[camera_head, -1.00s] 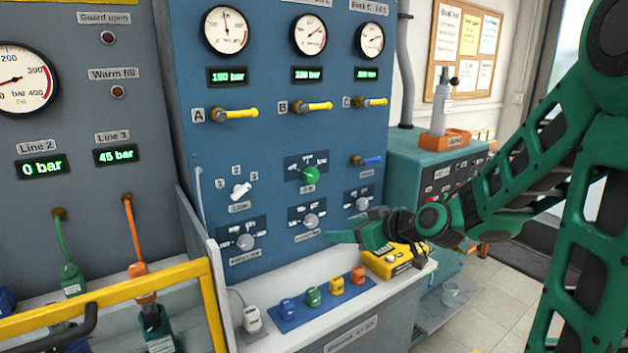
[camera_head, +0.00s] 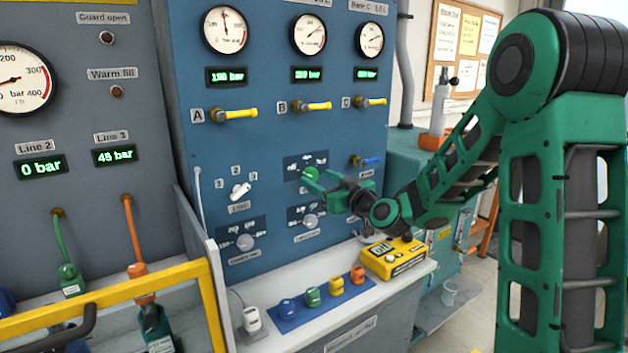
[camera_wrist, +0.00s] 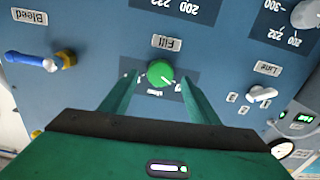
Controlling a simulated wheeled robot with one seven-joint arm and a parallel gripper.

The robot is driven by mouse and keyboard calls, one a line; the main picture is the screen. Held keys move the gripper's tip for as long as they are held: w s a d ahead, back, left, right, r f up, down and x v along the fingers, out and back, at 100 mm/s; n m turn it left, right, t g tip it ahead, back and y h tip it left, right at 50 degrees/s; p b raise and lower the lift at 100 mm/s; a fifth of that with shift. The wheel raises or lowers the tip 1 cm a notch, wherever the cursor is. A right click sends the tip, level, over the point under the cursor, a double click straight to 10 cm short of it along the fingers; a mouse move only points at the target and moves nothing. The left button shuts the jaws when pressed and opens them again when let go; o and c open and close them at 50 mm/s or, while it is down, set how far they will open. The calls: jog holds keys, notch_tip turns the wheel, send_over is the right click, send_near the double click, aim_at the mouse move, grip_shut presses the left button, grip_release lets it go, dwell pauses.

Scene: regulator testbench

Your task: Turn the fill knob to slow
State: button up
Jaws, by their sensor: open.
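The green fill knob (camera_head: 311,173) is on the blue panel, below the gauges. In the wrist view, which is upside down, the round knob (camera_wrist: 160,73) is next to its "Fill" label (camera_wrist: 166,41). Small scale markings beside it are too small to read. My gripper (camera_head: 308,184) is open in front of the knob, partly covering it and the panel below it. In the wrist view its two fingers (camera_wrist: 159,84) stand on either side of the knob with gaps. I cannot tell how far the tips are from the panel.
A white line switch (camera_head: 240,191) is left of the knob, and a blue bleed valve (camera_head: 368,161) is to its right. Grey knobs (camera_head: 245,242) sit lower. Yellow handles (camera_head: 233,112) are above. A yellow meter (camera_head: 393,259) and several coloured plugs (camera_head: 313,296) lie on the shelf below.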

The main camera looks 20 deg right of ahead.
aim_at(314, 176)
jog(key=shift+x, duration=1.55)
jog(key=c, duration=1)
jog(key=shift+c, duration=0.2)
jog(key=shift+m, duration=0.3)
jog(key=m, duration=0.5)
jog(key=shift+d, duration=0.15)
jog(key=m, duration=0.6)
jog(key=shift+d+f, duration=0.15)
jog(key=shift+m, duration=0.3)
